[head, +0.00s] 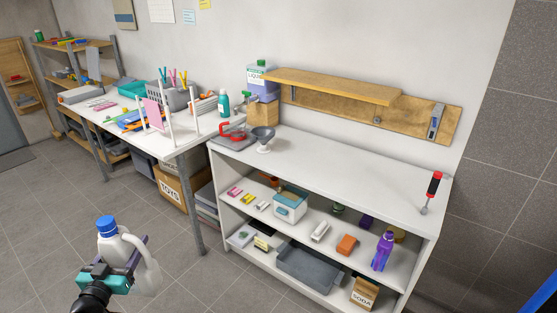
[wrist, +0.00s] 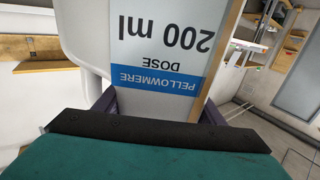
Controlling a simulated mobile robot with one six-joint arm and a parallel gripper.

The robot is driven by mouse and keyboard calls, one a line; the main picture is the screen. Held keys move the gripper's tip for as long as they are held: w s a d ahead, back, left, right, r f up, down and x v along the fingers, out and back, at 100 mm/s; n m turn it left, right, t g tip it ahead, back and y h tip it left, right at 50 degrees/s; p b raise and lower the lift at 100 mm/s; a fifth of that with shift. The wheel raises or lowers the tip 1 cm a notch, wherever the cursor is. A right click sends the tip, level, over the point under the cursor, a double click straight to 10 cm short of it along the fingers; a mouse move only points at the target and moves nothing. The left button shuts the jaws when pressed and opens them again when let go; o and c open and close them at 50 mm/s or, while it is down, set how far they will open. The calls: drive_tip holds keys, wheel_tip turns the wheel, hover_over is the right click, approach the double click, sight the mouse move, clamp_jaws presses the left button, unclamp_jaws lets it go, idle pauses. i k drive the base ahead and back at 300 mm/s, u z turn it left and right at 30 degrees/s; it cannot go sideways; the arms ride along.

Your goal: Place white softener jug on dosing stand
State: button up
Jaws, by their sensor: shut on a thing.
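A white jug (head: 112,246) with a blue cap is held upright in my gripper (head: 122,263), over the floor at the lower left of the head view. In the wrist view the jug (wrist: 160,45) fills the space between my jaws (wrist: 157,112). Its label reads upside down "200 ml DOSE PELLOWMERE". My gripper is shut on it. I cannot tell for sure whether this is the dosing stand.
Floor in front is clear.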

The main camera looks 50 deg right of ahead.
sight(291, 161)
drive_tip(key=u, duration=0.25)
drive_tip(key=i, duration=1.15)
drive_tip(key=z, duration=0.1)
